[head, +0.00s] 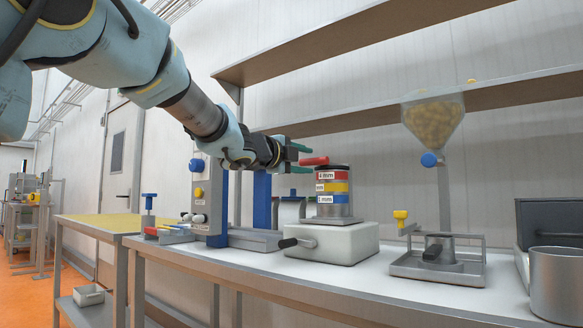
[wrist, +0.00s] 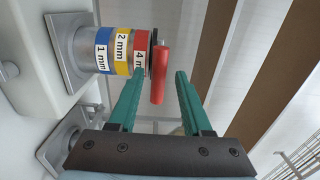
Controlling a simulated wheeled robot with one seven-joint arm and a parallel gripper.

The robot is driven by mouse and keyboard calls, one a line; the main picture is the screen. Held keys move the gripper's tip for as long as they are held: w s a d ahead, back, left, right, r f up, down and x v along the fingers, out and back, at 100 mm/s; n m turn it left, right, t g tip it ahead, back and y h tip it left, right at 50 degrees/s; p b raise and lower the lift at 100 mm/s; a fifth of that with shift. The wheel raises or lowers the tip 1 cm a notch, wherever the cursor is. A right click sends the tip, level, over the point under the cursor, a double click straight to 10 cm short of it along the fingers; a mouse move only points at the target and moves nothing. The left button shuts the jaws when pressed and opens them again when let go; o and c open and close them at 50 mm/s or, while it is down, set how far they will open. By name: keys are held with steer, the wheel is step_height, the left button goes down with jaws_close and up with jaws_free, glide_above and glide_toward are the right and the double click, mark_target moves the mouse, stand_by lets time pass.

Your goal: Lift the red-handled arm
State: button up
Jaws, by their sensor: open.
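The red handle (head: 314,161) sticks out to the left from the top of a round stack of sieves (head: 333,196). The stack has red, yellow and blue bands. In the wrist view the red handle (wrist: 159,75) lies between my two green fingers, with a gap on each side. My gripper (head: 304,158) is open and empty, reaching in from the left at the handle's height. It also shows in the wrist view (wrist: 161,74). The arm that the handle belongs to is mostly hidden; only a dark top edge shows.
The stack stands on a white box (head: 328,241) with a black-knobbed lever (head: 288,243). A blue-posted press (head: 262,200) is at left. A hopper (head: 434,122) hangs at right, above a small metal stand (head: 437,262). Shelves (head: 380,110) run behind. A metal pot (head: 556,283) is far right.

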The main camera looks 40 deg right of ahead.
steer(key=shift+v, duration=2.65)
steer(key=shift+f, duration=0.1)
